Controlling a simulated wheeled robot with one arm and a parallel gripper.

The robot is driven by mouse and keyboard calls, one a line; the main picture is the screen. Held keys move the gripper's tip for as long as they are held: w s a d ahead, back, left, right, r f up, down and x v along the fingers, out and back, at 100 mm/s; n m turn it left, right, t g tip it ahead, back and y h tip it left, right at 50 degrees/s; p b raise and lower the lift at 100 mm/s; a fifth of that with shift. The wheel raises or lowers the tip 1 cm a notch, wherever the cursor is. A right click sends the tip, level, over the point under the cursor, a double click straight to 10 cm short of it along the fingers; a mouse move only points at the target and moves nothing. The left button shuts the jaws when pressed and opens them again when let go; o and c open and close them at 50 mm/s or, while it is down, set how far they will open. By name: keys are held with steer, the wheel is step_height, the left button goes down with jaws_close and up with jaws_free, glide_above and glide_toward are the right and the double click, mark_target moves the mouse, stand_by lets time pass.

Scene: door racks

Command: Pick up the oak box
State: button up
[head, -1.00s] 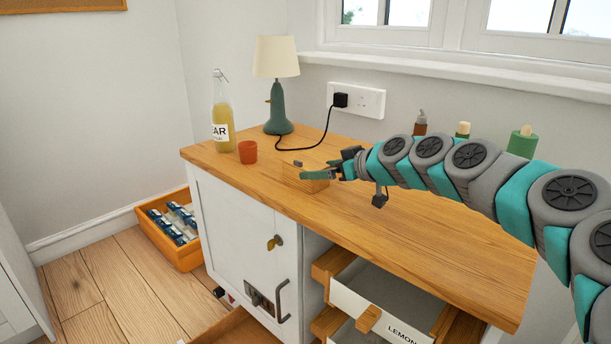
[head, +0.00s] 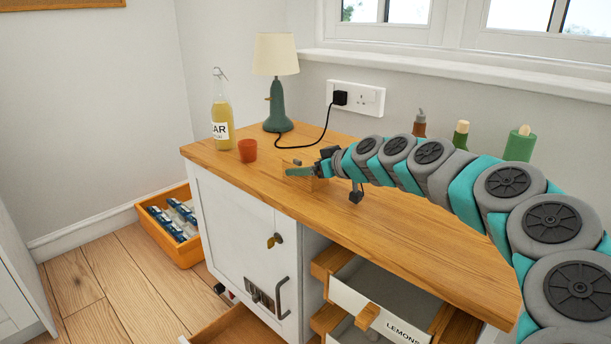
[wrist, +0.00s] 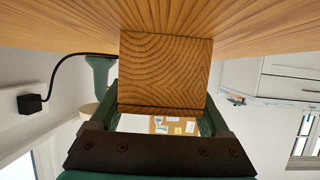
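The oak box (wrist: 165,70) is a small wooden block with curved grain. It sits on the wooden worktop (head: 440,235), left of its middle. In the head view, my gripper (head: 303,171) is at the box, and its near finger covers much of it. In the wrist view, the worktop appears at the top and the box lies between my two fingers (wrist: 164,115), one along each side. The fingers are spread wide, close to the box sides. Whether they touch it is hard to tell.
A red cup (head: 247,150), a bottle of yellow liquid (head: 222,115) and a green lamp (head: 277,105) with its cord stand left and behind. Several bottles (head: 461,134) stand at the back right. Open drawers (head: 375,305) stick out below. The front worktop is clear.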

jaws_close()
stand_by(0.4)
steer(key=shift+r, duration=0.15)
